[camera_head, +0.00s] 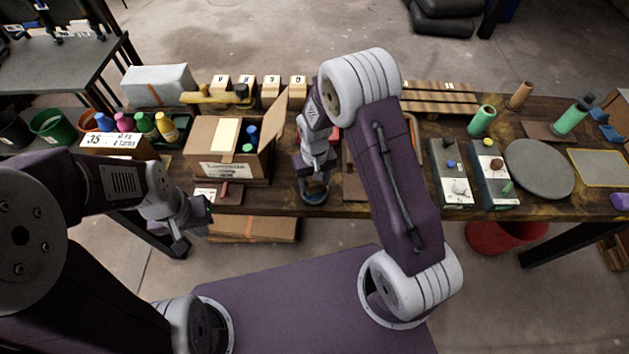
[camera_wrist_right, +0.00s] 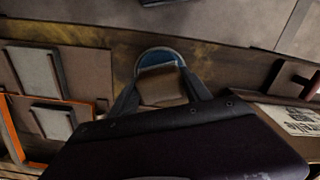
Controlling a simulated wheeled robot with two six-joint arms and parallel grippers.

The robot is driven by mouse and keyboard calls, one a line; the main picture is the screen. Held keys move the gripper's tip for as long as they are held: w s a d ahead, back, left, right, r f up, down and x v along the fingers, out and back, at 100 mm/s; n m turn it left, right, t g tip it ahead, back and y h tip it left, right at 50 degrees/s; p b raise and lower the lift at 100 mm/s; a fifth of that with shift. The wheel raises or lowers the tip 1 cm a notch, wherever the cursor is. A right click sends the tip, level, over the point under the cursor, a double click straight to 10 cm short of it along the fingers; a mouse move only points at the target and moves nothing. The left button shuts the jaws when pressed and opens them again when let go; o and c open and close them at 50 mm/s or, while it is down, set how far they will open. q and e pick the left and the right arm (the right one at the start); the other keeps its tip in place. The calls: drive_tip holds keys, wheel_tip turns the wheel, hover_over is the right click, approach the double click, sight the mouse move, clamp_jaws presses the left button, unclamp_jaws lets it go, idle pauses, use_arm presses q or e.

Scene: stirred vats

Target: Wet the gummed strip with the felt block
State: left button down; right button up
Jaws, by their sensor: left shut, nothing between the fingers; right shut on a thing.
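My right gripper (camera_head: 314,184) is at the table's front edge, over a small round dish (camera_head: 315,197) with a blue inside. In the right wrist view the gripper (camera_wrist_right: 160,88) is shut on a brown block (camera_wrist_right: 162,86), apparently the felt block. The block is at the dish (camera_wrist_right: 158,54); I cannot tell how deep it sits. An open carton (camera_head: 228,168) stands to the left with a cream panel (camera_head: 225,133) showing. I cannot tell whether that panel is the gummed strip. My left gripper (camera_head: 190,226) is shut and empty, before the table's front edge.
A board with a red handle and label (camera_head: 225,192) lies left of the dish. An orange-edged tray with grey pads (camera_wrist_right: 55,100) shows in the right wrist view. Bottles (camera_head: 145,124), two control boxes (camera_head: 492,172) and a grey disc (camera_head: 540,168) crowd the table.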

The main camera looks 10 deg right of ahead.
drive_tip(key=shift+f+b, duration=0.35)
drive_tip(key=shift+f, duration=0.15)
idle(0.6)
drive_tip(key=shift+s+f, duration=0.1)
idle(1.0)
wheel_tip(320, 180, up, 7)
drive_tip(key=p, duration=0.7)
idle(0.5)
